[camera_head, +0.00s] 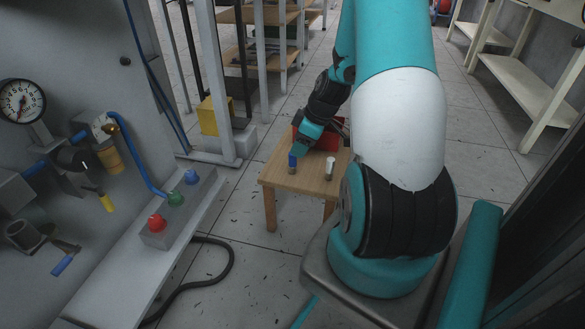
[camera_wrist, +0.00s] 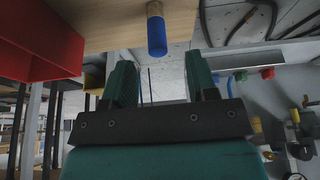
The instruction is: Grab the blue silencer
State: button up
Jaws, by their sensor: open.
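The blue silencer (camera_head: 292,161) stands upright on the small wooden table, near its left front edge. It also shows in the wrist view (camera_wrist: 157,36), which looks upside down, with its brass-coloured base against the table top and its blue body pointing away. My gripper (camera_wrist: 160,80) is open and empty. In the wrist view the silencer lies ahead of the fingertips, roughly centred between them and apart from both. In the head view my gripper (camera_head: 303,146) is just behind and above the silencer; its fingers are hard to make out there.
A white-topped silencer (camera_head: 330,164) stands to the right on the wooden table (camera_head: 290,181). A red bin (camera_head: 327,139) sits at the table's back, partly hidden by my arm. A grey panel (camera_head: 75,75) with gauge, valves and coloured buttons stands at left. Floor around the table is mostly clear.

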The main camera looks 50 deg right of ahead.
aim_at(293, 163)
jog(key=b+x, duration=0.4)
jog(key=x, duration=0.1)
jog(key=shift+w+d, duration=0.1)
jog(key=shift+w, duration=0.25)
jog(key=shift+r, duration=0.1)
grip_shut()
